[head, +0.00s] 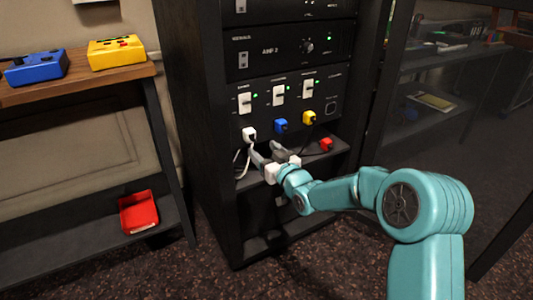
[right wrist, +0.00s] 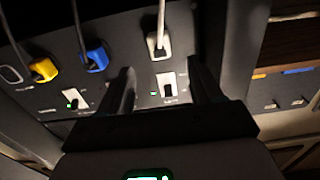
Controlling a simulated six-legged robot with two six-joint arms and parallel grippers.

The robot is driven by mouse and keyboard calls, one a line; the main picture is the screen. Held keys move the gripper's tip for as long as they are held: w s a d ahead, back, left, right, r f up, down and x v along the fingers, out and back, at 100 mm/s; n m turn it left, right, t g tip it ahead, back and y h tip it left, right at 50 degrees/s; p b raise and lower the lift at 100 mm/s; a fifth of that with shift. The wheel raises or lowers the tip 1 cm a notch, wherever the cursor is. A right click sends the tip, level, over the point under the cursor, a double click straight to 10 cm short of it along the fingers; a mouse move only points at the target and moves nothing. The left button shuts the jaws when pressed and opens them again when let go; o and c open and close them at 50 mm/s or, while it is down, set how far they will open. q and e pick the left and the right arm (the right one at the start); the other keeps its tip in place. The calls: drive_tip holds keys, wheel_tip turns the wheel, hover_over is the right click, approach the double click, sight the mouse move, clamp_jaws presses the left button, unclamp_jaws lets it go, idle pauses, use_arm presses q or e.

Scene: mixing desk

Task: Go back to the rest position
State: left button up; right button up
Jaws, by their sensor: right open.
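My right gripper (head: 267,153) is in front of the rack, just below and to the right of the white plug (head: 249,134). Its jaws are open and nothing shows held between them. In the right wrist view the open fingers (right wrist: 163,90) stand apart, with the white plug (right wrist: 158,45) and its cable beyond them. The white plug sits in the rack panel (head: 262,113), under the left switch. My left gripper is not in the head view.
A blue plug (head: 281,126) and a yellow plug (head: 309,118) sit in the panel to the right. A red plug (head: 326,145) lies on the rack shelf.

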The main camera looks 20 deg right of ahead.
idle(0.3)
wheel_tip(320, 180, up, 5)
drive_tip(key=p, duration=0.6)
drive_tip(key=s+a+f+m+g, duration=0.1)
drive_tip(key=s+a+f+g, duration=0.3)
drive_tip(key=f, duration=0.5)
drive_tip(key=s+a+f+g+y+b, duration=0.1)
drive_tip(key=s+a+f+g, duration=0.15)
drive_tip(key=s+f, duration=0.5)
drive_tip(key=s+a+f+m+g, duration=0.1)
drive_tip(key=s+a+f+g, duration=0.2)
drive_tip(key=f, duration=0.8)
drive_tip(key=s+a+f+m+g, duration=0.1)
drive_tip(key=s+a+f+g, duration=0.15)
drive_tip(key=s, duration=0.55)
drive_tip(key=s+a+f+g+y, duration=0.1)
drive_tip(key=s+f+g, duration=0.2)
drive_tip(key=s, duration=0.5)
drive_tip(key=s+a+f+m+g, duration=0.1)
drive_tip(key=s+a+f+g, duration=0.15)
drive_tip(key=s, duration=0.65)
wheel_tip(320, 180, up, 31)
drive_tip(key=p, duration=3.2)
drive_tip(key=shift+w+a+n, duration=0.15)
drive_tip(key=shift+a+n, duration=0.2)
drive_tip(key=shift+n, duration=0.05)
